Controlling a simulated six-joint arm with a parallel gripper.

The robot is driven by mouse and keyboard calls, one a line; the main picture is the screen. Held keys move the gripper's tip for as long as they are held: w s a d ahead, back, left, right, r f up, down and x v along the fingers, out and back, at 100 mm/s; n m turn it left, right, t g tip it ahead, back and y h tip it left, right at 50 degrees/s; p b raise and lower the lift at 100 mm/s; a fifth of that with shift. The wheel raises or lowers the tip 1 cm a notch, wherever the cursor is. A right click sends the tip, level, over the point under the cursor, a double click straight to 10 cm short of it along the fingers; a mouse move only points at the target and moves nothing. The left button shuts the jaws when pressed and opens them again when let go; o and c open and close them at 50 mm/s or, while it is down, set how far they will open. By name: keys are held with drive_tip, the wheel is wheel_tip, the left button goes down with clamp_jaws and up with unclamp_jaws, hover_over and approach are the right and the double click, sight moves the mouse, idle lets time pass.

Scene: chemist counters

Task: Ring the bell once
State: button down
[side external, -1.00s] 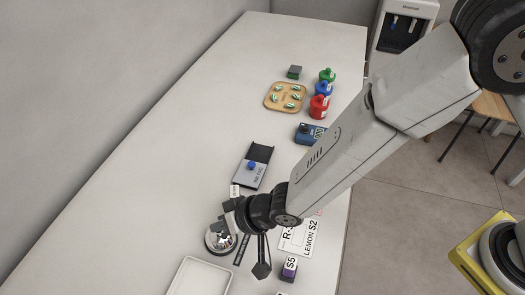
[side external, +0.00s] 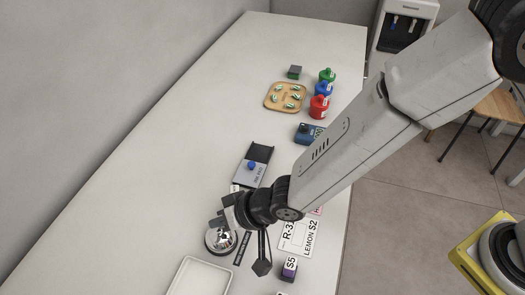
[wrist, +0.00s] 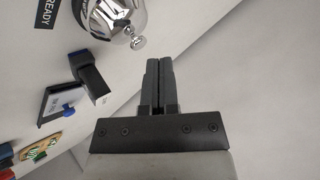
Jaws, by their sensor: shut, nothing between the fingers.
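The bell (side external: 219,243) is a shiny silver dome on the white counter, left of the white price cards. My gripper (side external: 217,215) is shut and empty, just above the bell in the side view, and it hides part of the dome's top. In the wrist view the bell (wrist: 112,20) is at the top, with its small plunger (wrist: 138,42) in sight. The shut fingertips (wrist: 159,62) are to the right of and below the plunger in that picture, apart from it.
A white tray (side external: 187,290) is nearby at the front. A black strip sign (side external: 242,248), also in the wrist view (wrist: 44,14), lies beside the bell. A grey device with a blue knob (side external: 252,166), coloured bottles (side external: 319,107) and a wooden tray (side external: 271,102) stand farther back.

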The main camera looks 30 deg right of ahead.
drive_tip(key=shift+r, duration=0.15)
wheel_tip(320, 180, up, 5)
drive_tip(key=shift+f, duration=0.15)
idle(0.4)
idle(0.5)
drive_tip(key=w+d+r+h, duration=0.1)
drive_tip(key=w+d+h, duration=0.1)
drive_tip(key=d, duration=0.8)
drive_tip(key=w+d+r+h, duration=0.1)
drive_tip(key=w+d+h, duration=0.1)
drive_tip(key=d, duration=0.9)
drive_tip(key=s+d+g+h, duration=0.1)
drive_tip(key=s+d, duration=0.4)
drive_tip(key=d, duration=0.4)
drive_tip(key=s+d+m+g+h, duration=0.1)
drive_tip(key=s+d+g+h, duration=0.1)
drive_tip(key=s+d, duration=0.3)
drive_tip(key=shift+s+d+r, duration=0.15)
drive_tip(key=shift+d+r, duration=0.1)
drive_tip(key=shift+d, duration=2.05)
